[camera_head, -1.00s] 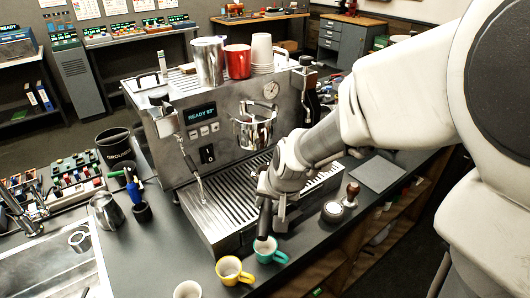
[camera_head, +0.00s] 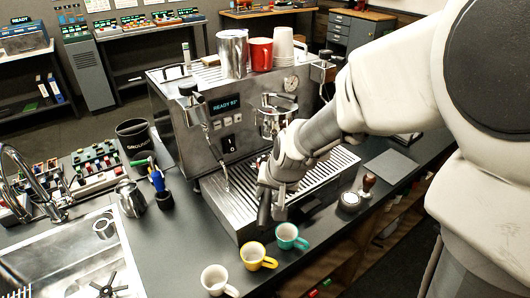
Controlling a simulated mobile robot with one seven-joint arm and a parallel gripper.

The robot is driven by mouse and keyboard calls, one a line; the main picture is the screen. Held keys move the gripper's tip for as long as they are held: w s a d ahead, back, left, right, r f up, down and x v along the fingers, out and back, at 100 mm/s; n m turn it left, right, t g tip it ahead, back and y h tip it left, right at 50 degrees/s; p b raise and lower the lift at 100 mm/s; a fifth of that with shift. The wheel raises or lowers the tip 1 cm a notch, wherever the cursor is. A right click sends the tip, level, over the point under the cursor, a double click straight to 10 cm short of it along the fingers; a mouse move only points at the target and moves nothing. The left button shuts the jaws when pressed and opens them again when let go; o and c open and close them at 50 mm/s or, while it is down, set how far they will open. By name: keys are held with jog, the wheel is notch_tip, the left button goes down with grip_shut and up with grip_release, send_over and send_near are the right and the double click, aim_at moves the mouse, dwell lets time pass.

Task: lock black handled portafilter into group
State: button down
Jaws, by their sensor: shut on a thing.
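The espresso machine (camera_head: 225,140) stands on the dark counter, its display reading READY. Its chrome group (camera_head: 274,116) is on the front face, with shiny metal around and below it. My gripper (camera_head: 268,190) is low in front of the machine, over the front of the drip tray (camera_head: 232,205). It is shut on the black handle of the portafilter (camera_head: 264,209), which points down toward the cups. The portafilter's basket is hidden behind my gripper and wrist. The gripper is below the group and apart from it.
Teal (camera_head: 290,236), yellow (camera_head: 257,256) and white (camera_head: 219,281) cups stand just in front of the drip tray. A tamper (camera_head: 367,187) stands at right. A steam wand (camera_head: 219,158) hangs at left. A steel pitcher (camera_head: 131,198) and sink (camera_head: 75,262) are farther left.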

jog(key=w+d, duration=0.2)
jog(key=w, duration=1.2)
jog(key=shift+p, duration=0.45)
jog(key=shift+w, duration=0.15)
jog(key=shift+r, duration=0.25)
dwell(0.6)
jog(key=shift+b, duration=0.45)
dwell(1.4)
jog(key=shift+r, duration=0.85)
dwell(2.5)
